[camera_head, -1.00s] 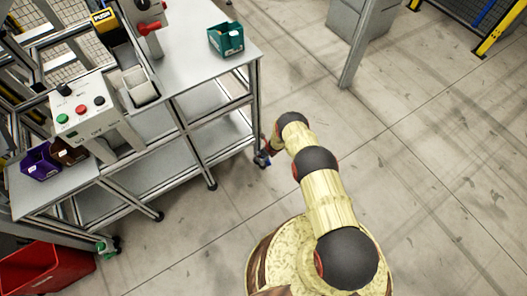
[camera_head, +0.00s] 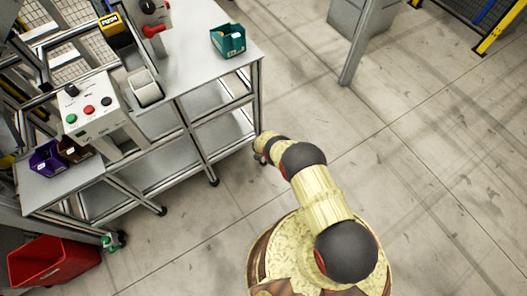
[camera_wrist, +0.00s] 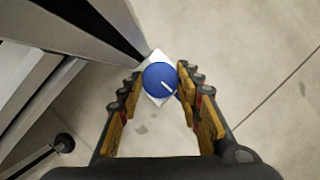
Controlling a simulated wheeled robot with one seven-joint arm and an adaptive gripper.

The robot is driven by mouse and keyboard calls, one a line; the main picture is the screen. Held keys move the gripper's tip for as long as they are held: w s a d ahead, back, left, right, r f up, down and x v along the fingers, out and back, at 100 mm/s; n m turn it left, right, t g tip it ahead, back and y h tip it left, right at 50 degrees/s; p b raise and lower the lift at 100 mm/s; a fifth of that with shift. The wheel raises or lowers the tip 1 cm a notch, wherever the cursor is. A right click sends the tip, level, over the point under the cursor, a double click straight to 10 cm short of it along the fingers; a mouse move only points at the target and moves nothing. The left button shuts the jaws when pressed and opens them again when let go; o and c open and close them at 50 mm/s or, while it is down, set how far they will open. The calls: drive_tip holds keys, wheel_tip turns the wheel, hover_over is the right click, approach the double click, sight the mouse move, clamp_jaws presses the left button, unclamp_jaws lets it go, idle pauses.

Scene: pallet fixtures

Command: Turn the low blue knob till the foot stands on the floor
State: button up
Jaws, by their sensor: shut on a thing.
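The low blue knob (camera_wrist: 159,80) is round with a white pointer line, and sits over a pale square plate (camera_wrist: 155,58) in the wrist view. My gripper (camera_wrist: 160,84) is shut on the knob, one orange-padded finger on each side. The knob is at the bottom of the workbench's near right leg (camera_head: 257,105). In the head view my arm hides most of that spot. The foot under the knob is hidden, so I cannot tell whether it touches the floor.
The workbench (camera_head: 190,60) stands left of my arm, with a teal bin (camera_head: 228,40) on top. A green-marked foot (camera_head: 113,241) and a red crate (camera_head: 52,262) are at lower left. A black caster (camera_wrist: 64,142) shows in the wrist view.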

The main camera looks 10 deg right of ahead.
drive_tip(key=shift+m+b, duration=0.3)
drive_tip(key=shift+m, duration=0.3)
drive_tip(key=o, duration=1.2)
drive_tip(key=shift+c, duration=0.2)
drive_tip(key=shift+n+p, duration=0.3)
